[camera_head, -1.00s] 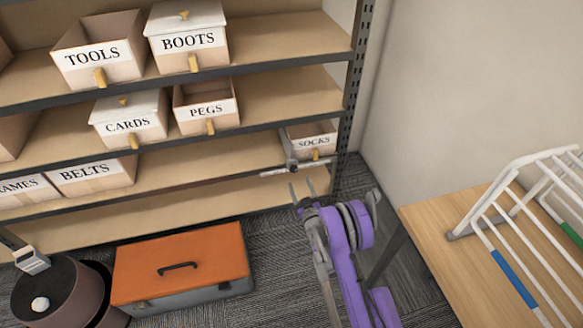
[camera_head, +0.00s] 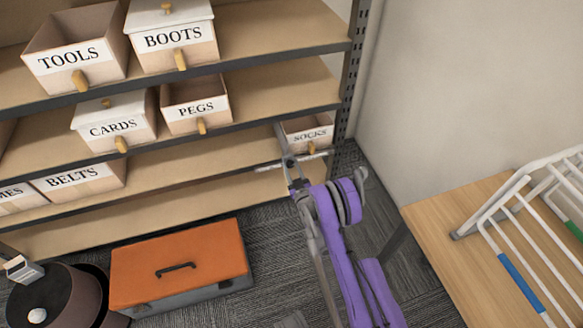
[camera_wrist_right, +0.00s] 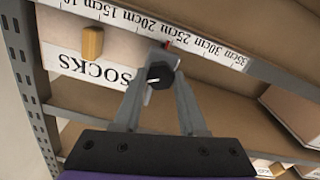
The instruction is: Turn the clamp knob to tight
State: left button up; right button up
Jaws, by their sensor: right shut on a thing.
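The clamp is a grey metal piece on a light bar (camera_head: 265,167) at the front of the lower right shelf, below the socks box. Its black faceted knob (camera_wrist_right: 160,75) shows clearly in the right wrist view. My right gripper (camera_head: 292,174), on its purple arm, reaches up to the clamp from below. In the right wrist view its two grey fingers (camera_wrist_right: 159,84) are closed on the knob, one at each side. The knob's far face and the tightness of the clamp cannot be seen. My left gripper is not in view.
The small socks box (camera_head: 308,133) stands just behind the clamp, close to the rack's post (camera_head: 350,90). A strip with a centimetre scale (camera_wrist_right: 205,48) runs past the knob. An orange-lidded toolbox (camera_head: 178,265) lies on the carpet. A wooden table (camera_head: 465,260) with a white rack stands right.

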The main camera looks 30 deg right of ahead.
grip_shut()
jog(key=shift+m, duration=0.3)
jog(key=m+b, duration=0.1)
jog(key=m, duration=0.2)
jog(key=shift+m, duration=0.4)
jog(key=m+b, duration=0.1)
jog(key=m, duration=0.4)
jog(key=shift+d, duration=0.1)
jog(key=m, duration=0.6)
jog(key=shift+m, duration=0.3)
jog(key=m, duration=0.6)
